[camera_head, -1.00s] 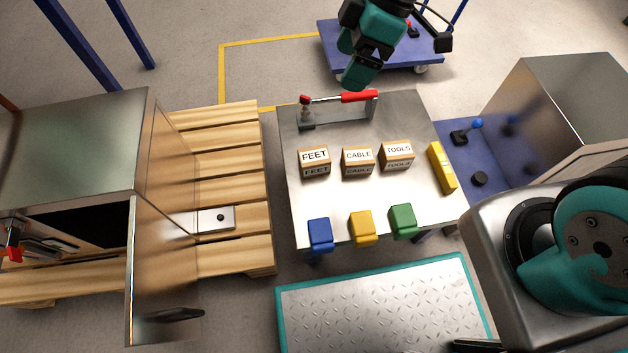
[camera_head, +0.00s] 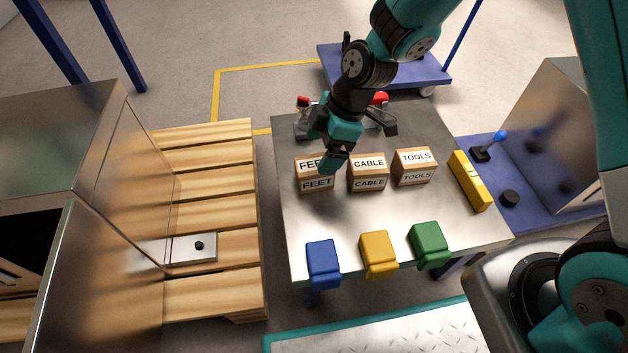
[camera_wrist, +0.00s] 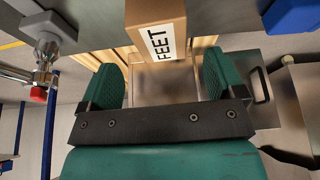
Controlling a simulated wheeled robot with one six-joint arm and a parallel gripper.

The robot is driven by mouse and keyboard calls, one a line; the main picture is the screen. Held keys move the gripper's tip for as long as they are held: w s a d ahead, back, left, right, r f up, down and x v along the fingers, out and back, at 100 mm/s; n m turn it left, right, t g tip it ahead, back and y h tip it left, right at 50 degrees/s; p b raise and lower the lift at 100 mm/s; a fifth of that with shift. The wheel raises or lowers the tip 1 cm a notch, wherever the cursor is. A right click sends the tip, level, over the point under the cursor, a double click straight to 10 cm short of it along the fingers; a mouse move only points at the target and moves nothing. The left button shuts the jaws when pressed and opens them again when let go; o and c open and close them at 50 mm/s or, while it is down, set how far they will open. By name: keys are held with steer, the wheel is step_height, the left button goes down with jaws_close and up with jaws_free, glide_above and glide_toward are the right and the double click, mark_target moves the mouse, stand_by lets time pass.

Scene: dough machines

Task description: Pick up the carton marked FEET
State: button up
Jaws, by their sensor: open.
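The carton marked FEET (camera_head: 316,184) is a brown box with white labels, the leftmost of three cartons in a row on the metal table (camera_head: 300,229). My gripper (camera_head: 333,158) is just above and beside it in the head view, hiding part of its top label. In the wrist view the FEET carton (camera_wrist: 156,25) stands just beyond the open fingers, roughly centred between them. The gap between my gripper's fingers (camera_wrist: 160,80) is empty. I cannot tell whether a finger touches the carton.
The CABLE carton (camera_head: 368,174) and TOOLS carton (camera_head: 414,167) stand to the right. Blue (camera_head: 323,264), yellow (camera_head: 379,255) and green (camera_head: 429,245) bins line the front edge. A yellow level (camera_head: 469,181) lies at right. A red-handled clamp (camera_head: 303,113) is behind.

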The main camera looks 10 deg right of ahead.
mark_target(315, 164)
steer(key=shift+b+x, duration=2.4)
steer(key=shift+x, duration=1.15)
steer(key=shift+s+d, duration=0.1)
steer(key=shift+d, duration=0.05)
steer(key=c, duration=1.1)
